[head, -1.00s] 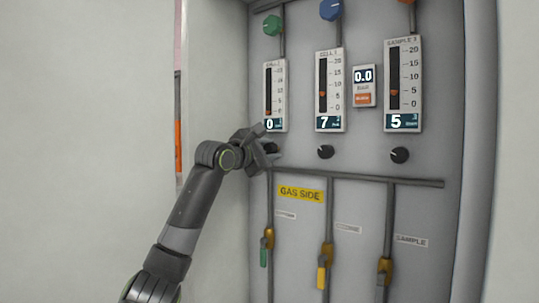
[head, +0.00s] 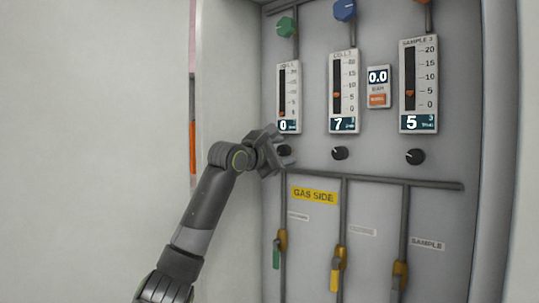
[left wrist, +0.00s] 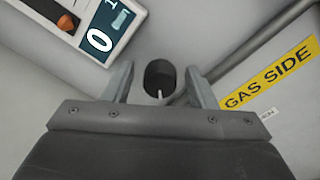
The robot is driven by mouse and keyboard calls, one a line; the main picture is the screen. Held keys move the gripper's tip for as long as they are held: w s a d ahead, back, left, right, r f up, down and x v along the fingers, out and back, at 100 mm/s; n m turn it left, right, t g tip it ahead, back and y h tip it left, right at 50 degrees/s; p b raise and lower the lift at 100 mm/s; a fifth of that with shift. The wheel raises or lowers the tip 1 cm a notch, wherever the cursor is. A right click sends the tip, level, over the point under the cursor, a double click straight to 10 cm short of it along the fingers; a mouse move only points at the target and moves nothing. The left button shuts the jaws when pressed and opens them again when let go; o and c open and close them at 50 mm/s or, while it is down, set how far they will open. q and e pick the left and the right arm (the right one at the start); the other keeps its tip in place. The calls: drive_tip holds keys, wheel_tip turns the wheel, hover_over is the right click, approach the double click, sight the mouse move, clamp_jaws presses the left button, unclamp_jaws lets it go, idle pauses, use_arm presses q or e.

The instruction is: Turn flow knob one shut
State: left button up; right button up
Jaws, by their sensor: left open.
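Flow knob one (head: 284,151) is a small black knob under the first flow meter (head: 289,98), whose display reads 0. In the left wrist view the knob (left wrist: 160,78) sits between the fingertips, with a white mark on it. My left gripper (head: 277,148) is open in front of the knob, its fingers on either side with gaps showing. In the left wrist view both fingers of the gripper (left wrist: 158,84) are spread apart. My right gripper is not in view.
Two more black knobs (head: 339,153) and (head: 415,156) sit to the right under meters reading 7 and 5. A grey horizontal pipe (head: 380,181) runs just below the knobs. Lever valves (head: 337,272) and a yellow GAS SIDE label (head: 315,196) are lower down.

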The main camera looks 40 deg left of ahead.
use_arm(q)
drive_tip(key=s+b, duration=0.8)
drive_tip(key=s, duration=0.9)
drive_tip(key=shift+a+f+b, duration=0.3)
drive_tip(key=shift+a+b, duration=0.1)
